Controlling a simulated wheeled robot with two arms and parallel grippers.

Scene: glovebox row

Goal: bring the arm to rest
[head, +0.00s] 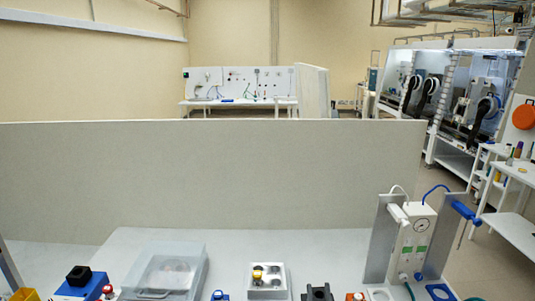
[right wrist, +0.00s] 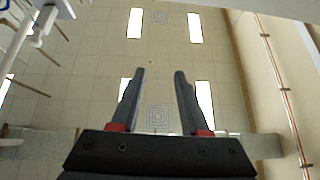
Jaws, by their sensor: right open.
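My right gripper (right wrist: 160,76) shows in the right wrist view. Its two dark fingers with red bases stand apart, with nothing between them. Behind the fingers are the ceiling tiles and bright light panels, so the gripper points upward. I cannot make out this gripper clearly in the head view. My left gripper does not show in either view.
A pale bench (head: 225,242) with a low grey partition (head: 215,180) lies ahead. On it are a clear-lidded box (head: 168,270), a small white block (head: 267,281) and a white gauge unit (head: 412,237) between grey plates. Gloveboxes (head: 480,100) stand at the far right.

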